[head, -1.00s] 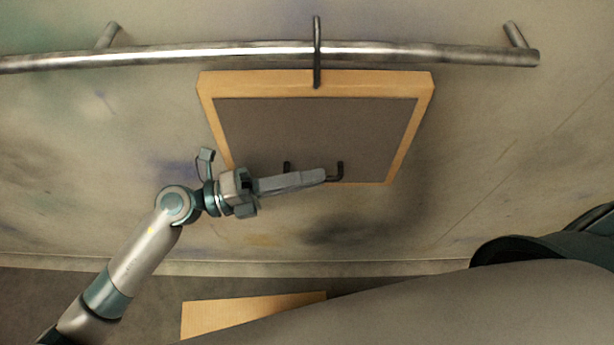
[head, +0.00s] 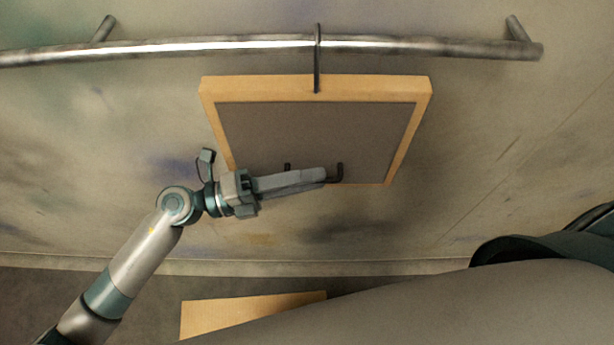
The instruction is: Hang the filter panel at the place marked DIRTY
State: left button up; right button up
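The filter panel (head: 315,130) has a light wood frame around dark grey mesh and hangs tilted before the wall. A dark hook (head: 317,60) rises from its top edge and crosses the steel rail (head: 200,46), its tip just above the rail. I cannot tell whether the hook bears on the rail. A black handle (head: 340,172) sits near the panel's lower edge. My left gripper (head: 318,177) lies across the handle, its fingers together and hiding the handle's middle, so it appears shut on it. My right gripper is not in view. No DIRTY mark shows.
The rail runs across the top on two wall brackets (head: 515,28), bare on both sides of the hook. The stained wall (head: 500,150) stands close behind. A wooden piece (head: 245,314) lies low at the bottom. A dark rounded shape (head: 540,245) is at lower right.

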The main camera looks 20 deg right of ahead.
pick_arm(q)
jog(key=shift+a+f, duration=0.1)
jog(key=shift+a, duration=0.05)
jog(key=w+a+b, duration=0.1)
jog(key=a+b, duration=0.7)
jog(key=a, duration=0.9)
jog(key=shift+w+f, duration=0.2)
jog(key=shift+f, duration=0.15)
